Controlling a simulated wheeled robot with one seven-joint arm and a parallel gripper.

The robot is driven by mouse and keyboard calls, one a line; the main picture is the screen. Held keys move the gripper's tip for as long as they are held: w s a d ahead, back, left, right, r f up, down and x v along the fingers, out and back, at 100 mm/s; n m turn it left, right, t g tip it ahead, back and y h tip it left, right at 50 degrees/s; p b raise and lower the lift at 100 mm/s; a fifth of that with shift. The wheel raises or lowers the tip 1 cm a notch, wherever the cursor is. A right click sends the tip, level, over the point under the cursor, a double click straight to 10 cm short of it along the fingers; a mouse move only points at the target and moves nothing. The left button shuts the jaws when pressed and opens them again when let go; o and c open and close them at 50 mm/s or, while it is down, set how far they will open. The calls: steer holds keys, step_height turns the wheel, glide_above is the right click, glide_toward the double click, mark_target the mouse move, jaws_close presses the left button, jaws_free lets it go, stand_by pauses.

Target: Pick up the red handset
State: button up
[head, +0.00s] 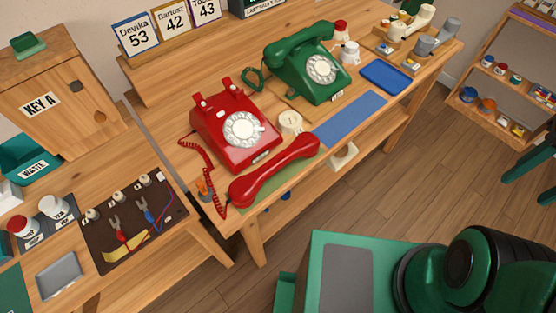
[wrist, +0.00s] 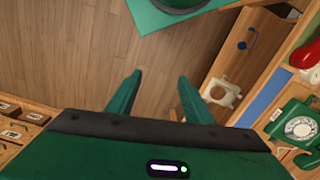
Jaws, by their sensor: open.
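The red handset (head: 275,172) lies off its cradle on a green mat (head: 284,187) at the front edge of the wooden bench. Its coiled red cord (head: 205,172) runs along the left side of the red dial phone (head: 238,128), whose cradle is empty. In the wrist view, part of the red handset (wrist: 306,54) shows at the right edge. My gripper (wrist: 160,78) is open and empty, with its two green fingers apart over the wooden floor, away from the handset. The fingers cannot be made out in the head view.
A green phone (head: 308,65) with its handset on stands behind to the right. A blue mat (head: 350,117) lies in front of it. A small cream round item (head: 290,122) sits near the red phone. A tool mat (head: 128,222) lies on the left table. Open floor lies in front.

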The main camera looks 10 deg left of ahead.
steer(key=w+a+n, duration=0.8)
steer(key=w+n, duration=0.1)
steer(key=n, duration=2.4)
glide_above(277, 160)
step_height(277, 160, down, 4)
steer(key=shift+n, duration=0.4)
steer(key=f, duration=0.4)
steer(key=shift+s+d+f, duration=0.15)
steer(key=shift+s+d, duration=0.05)
steer(key=shift+s, duration=0.15)
steer(key=shift+w+a+f, duration=0.1)
steer(key=shift+w+f, duration=0.05)
steer(key=shift+f, duration=1.5)
steer(key=shift+w+a+f, duration=0.1)
steer(key=shift+w+f, duration=0.05)
steer(key=shift+f, duration=1.45)
jaws_close()
